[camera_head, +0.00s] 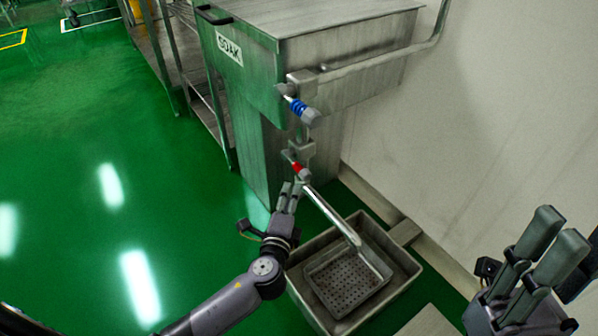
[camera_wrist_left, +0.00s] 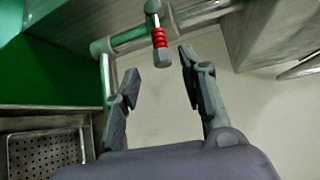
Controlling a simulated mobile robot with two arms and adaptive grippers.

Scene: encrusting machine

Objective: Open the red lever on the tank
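The grey metal tank (camera_head: 330,60) carries a "SOAK" label and stands against the wall. The red lever (camera_head: 297,167) sits on the lower pipe fitting at the tank's front, above a drain spout. My left gripper (camera_head: 291,187) is just below the red lever. In the left wrist view the red lever (camera_wrist_left: 159,38) is just beyond the fingertips, roughly between them in the picture. My left gripper (camera_wrist_left: 159,68) is open there, with nothing between its fingers. My right gripper (camera_head: 561,220) is at the lower right, fingers apart and empty, far from the tank.
A blue lever (camera_head: 299,107) sits on the upper pipe fitting. A metal spout (camera_head: 332,212) slopes down over a basin (camera_head: 304,290) with a perforated tray (camera_head: 322,302) inside. A metal rack (camera_head: 207,90) stands left of the tank.

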